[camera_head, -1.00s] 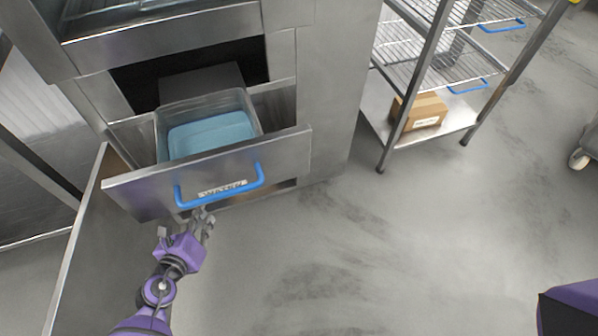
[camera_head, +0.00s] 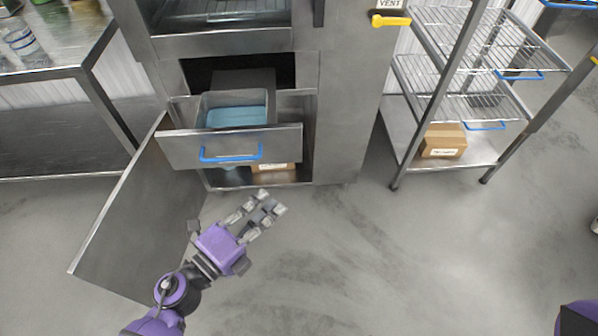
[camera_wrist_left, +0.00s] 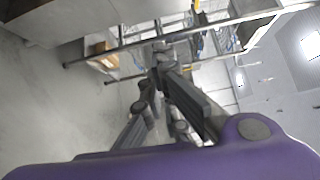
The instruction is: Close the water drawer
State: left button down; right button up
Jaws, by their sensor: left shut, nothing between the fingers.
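The water drawer (camera_head: 183,150) is a steel drawer with a blue handle (camera_head: 231,154), pulled out of the steel cabinet (camera_head: 345,120). A clear container (camera_head: 237,115) with blue water sits inside it. My left gripper (camera_head: 270,207) is below and to the right of the handle, apart from it, over the floor. Its fingers are shut and empty. In the left wrist view the gripper (camera_wrist_left: 158,62) points toward the shelving, and the drawer does not show clearly there. My right gripper is out of view.
An open cabinet door (camera_head: 135,215) stands at the left, beside the drawer. A wire shelf rack (camera_head: 440,90) with a cardboard box (camera_head: 443,142) stands at the right. A steel table (camera_head: 60,72) is at the far left. The middle floor is clear.

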pick_arm(q)
jog(key=w+a+p+x, duration=0.1)
jog(key=w+a+x, duration=0.1)
jog(key=x, duration=1.1)
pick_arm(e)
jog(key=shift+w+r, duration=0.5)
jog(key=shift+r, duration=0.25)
pick_arm(q)
jog(key=shift+w, duration=0.1)
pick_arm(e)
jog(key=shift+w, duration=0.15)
